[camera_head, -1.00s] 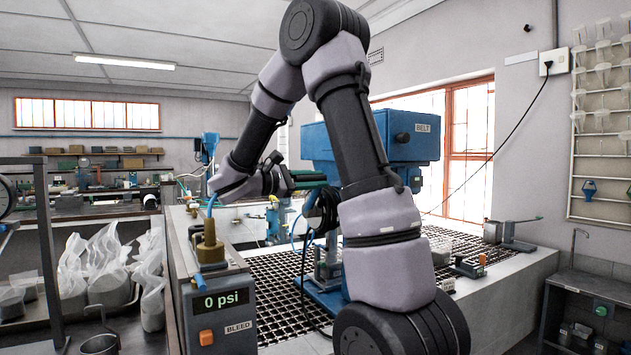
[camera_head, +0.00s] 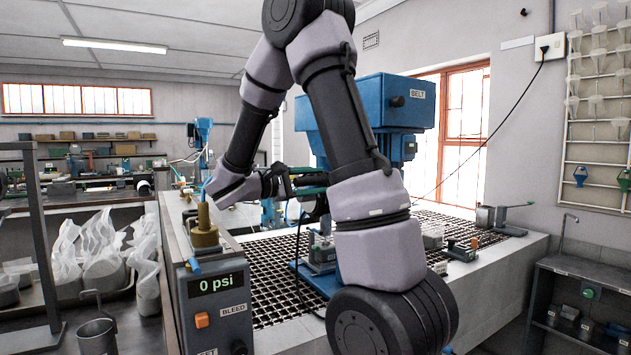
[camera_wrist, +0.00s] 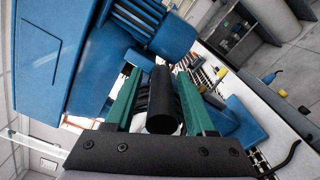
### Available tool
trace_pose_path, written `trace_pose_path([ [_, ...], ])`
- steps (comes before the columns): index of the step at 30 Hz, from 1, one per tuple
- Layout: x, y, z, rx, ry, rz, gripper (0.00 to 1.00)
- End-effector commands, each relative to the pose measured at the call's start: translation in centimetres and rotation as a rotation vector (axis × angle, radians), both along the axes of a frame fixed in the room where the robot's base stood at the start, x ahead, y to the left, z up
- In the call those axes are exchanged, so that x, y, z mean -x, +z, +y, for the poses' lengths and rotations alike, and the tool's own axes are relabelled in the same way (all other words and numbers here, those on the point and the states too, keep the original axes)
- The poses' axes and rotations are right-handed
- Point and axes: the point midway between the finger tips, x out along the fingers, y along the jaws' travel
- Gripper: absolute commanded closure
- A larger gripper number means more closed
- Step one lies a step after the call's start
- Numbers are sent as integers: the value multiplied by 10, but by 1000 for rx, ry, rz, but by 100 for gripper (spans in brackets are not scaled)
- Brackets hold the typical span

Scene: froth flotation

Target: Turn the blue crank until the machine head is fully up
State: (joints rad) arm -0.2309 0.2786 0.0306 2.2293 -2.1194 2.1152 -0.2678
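The blue machine head (camera_head: 365,102), labelled BELT, stands raised above its base behind my arm in the head view. It fills the upper left of the wrist view (camera_wrist: 50,55). In the wrist view, a black cylindrical handle (camera_wrist: 164,100) lies between the green fingers of my gripper (camera_wrist: 158,78). A gap shows between the left finger and the handle; the right finger is close beside it. In the head view my gripper (camera_head: 308,188) is at the machine's left side, fingers pointing right. The blue crank arm is not clearly seen there, as my arm covers that area.
A grey control box (camera_head: 215,295) reading 0 psi, with a brass fitting (camera_head: 204,230) on top, stands front left. A black grating (camera_head: 265,270) spreads around the machine base. Bags (camera_head: 100,255) sit on a bench at left. A shelf unit (camera_head: 590,275) stands at right.

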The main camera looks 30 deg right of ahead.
Motion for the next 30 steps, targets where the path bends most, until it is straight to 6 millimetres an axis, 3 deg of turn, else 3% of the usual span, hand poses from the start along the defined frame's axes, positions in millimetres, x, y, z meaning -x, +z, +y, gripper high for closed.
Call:
trace_pose_path([
  [11, 0, 4, 0, 0, -1, -2, 40],
  [24, 0, 80, 0, -1, 0, -6, 40],
  [30, 0, 98, 0, 0, 0, -2, 40],
])
